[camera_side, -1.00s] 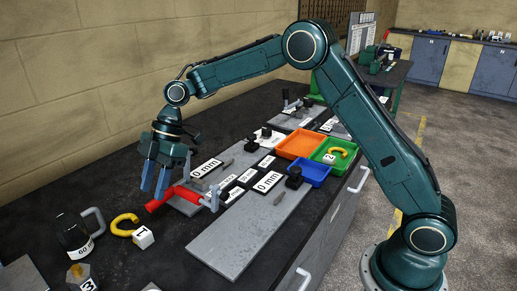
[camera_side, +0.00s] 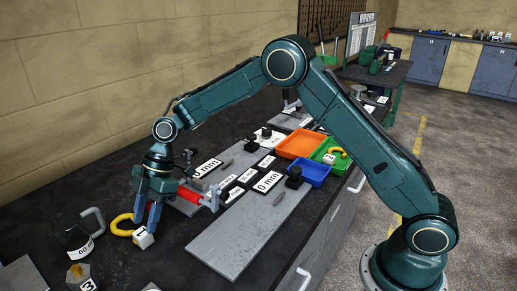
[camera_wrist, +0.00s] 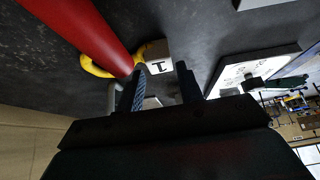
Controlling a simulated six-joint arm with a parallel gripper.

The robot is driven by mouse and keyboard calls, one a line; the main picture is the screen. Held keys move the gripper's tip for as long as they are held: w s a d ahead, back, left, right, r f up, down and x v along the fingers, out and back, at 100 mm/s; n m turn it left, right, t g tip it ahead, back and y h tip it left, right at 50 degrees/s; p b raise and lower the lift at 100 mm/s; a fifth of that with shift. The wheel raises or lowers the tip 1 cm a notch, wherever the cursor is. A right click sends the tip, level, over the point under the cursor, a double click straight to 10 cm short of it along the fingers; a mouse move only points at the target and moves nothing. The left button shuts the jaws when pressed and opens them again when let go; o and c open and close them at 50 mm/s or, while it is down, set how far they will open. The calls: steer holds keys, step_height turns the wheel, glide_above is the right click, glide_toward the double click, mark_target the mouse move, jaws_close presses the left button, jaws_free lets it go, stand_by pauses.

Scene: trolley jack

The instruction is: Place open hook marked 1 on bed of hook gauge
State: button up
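The open hook marked 1 lies on the dark bench, its yellow curve (camera_side: 118,226) to the left and its white block with the "1" (camera_side: 143,239) to the right. My gripper (camera_side: 147,216) is low over the hook, its fingers in front of part of the yellow curve. In the wrist view my gripper (camera_wrist: 160,88) has its fingers apart, with the marked block (camera_wrist: 158,58) beyond them. No contact with it can be made out. A long grey plate with a "0 mm" sign, perhaps the gauge bed (camera_side: 235,238), lies to the right.
A red bar (camera_side: 192,196) lies close to the right of my gripper and crosses the wrist view. A black weight with a grey handle (camera_side: 75,236) stands left of the hook. Orange (camera_side: 300,145), green and blue trays stand further back, a second yellow hook in the green one.

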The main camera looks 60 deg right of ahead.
steer(key=shift+x, duration=1.4)
steer(key=shift+r, duration=0.1)
jaws_close()
steer(key=shift+r, duration=0.1)
step_height(320, 180, up, 20)
stand_by(0.6)
